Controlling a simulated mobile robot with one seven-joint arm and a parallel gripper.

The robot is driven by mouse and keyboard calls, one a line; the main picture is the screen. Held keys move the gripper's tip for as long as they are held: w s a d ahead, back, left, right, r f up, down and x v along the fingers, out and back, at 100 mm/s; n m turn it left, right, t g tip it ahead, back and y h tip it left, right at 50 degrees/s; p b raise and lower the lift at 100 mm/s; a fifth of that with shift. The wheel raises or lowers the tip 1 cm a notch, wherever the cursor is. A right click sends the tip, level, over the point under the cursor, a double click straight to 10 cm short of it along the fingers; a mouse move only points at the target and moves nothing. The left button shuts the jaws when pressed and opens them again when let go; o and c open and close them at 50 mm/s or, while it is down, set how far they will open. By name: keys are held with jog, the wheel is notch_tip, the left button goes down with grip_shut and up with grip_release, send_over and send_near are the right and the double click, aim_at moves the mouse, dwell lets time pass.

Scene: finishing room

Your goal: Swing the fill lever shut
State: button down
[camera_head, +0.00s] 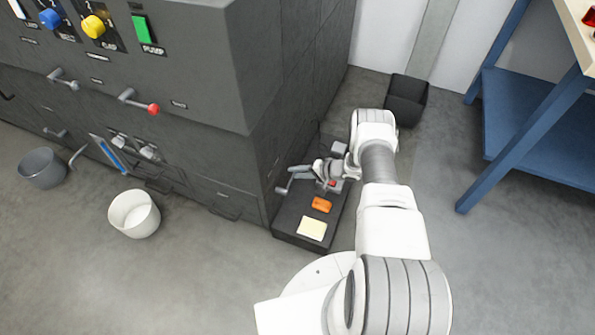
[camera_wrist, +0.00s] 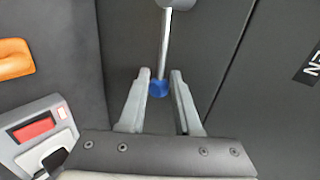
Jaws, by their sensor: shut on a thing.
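The lever, a silver rod with a blue tip (camera_wrist: 158,88), runs up from between my fingers to a grey hub at the top of the wrist view. My gripper (camera_wrist: 160,88) is shut on that blue tip. In the head view my gripper (camera_head: 300,172) is low beside the dark cabinet's right side, above a low dark ledge. The lever's hub end (camera_head: 281,190) shows just left of it there; the blue tip is hidden. A partly cut-off label ending in "EN" (camera_wrist: 314,66) is on the dark panel at the right of the wrist view.
The dark ledge (camera_head: 290,224) bears an orange object (camera_head: 321,204), a cream pad (camera_head: 312,229) and a grey device with a red face (camera_wrist: 35,130). A black bin (camera_head: 406,100) and blue workbench (camera_head: 520,110) stand right. A white bucket (camera_head: 134,214) stands on open floor left.

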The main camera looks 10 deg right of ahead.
jog(key=shift+w+f, duration=0.1)
jog(key=shift+w, duration=0.1)
dwell(0.5)
jog(key=c, duration=0.9)
grip_release()
jog(key=shift+f, duration=0.1)
jog(key=shift+s, duration=0.1)
jog(key=p+v, duration=0.5)
jog(key=v, duration=1.2)
jog(key=shift+d, duration=0.3)
jog(key=shift+d, duration=0.1)
